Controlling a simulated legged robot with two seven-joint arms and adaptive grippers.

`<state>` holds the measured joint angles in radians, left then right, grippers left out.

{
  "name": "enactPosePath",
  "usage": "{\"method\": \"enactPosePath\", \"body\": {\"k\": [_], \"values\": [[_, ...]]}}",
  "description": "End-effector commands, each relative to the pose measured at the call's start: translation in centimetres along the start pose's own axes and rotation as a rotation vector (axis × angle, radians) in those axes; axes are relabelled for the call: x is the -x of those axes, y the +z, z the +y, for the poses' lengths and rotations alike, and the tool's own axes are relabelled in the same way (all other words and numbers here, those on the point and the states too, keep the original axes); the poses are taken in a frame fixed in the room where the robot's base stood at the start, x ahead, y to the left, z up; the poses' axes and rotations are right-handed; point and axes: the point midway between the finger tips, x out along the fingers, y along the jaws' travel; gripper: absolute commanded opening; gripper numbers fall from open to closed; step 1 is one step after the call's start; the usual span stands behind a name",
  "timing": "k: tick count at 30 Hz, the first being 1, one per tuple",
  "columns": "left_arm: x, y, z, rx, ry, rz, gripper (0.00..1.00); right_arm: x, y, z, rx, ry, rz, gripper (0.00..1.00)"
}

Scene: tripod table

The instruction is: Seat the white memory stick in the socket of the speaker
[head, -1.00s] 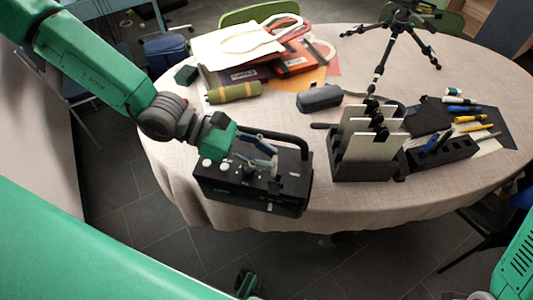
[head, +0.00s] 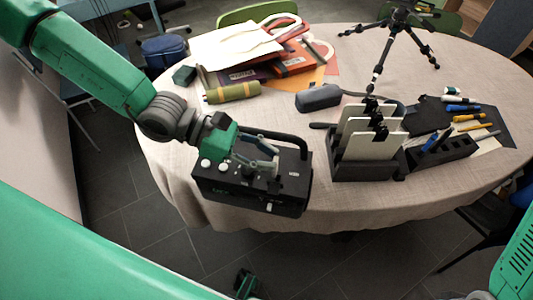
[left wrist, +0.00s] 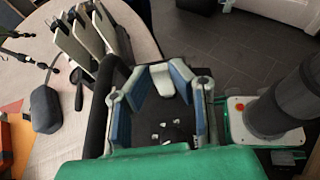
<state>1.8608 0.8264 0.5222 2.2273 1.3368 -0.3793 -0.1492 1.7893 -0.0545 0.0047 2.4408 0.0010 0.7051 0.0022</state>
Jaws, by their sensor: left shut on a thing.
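The black speaker (head: 228,188) stands at the near left edge of the round table, with a carry handle and pale knobs on top. My left gripper (head: 272,168) is low over its top face, fingers pointing right. In the left wrist view my left gripper (left wrist: 160,76) is shut, with the white memory stick (left wrist: 162,84) between its fingertips. The speaker's dark top with small white marks shows below the fingers. The socket is hidden or too small to make out, and I cannot tell whether the stick touches it.
The speaker's handle (head: 285,137) arches close behind the gripper. A black rack (head: 368,172) with pale panels stands to the right. A dark case (head: 318,98), a green roll (head: 232,93), papers and a tripod (head: 385,55) lie or stand farther back.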

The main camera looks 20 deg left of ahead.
Motion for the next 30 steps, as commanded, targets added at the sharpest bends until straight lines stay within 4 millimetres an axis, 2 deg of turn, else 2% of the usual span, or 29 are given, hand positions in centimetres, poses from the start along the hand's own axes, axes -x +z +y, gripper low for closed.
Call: {"method": "enactPosePath", "body": {"k": [30], "values": [[-0.9,-2.3,0.0,0.0,0.0,0.002,0.01,-2.0,0.1,0.0,0.0,0.0,0.0,0.4]]}}
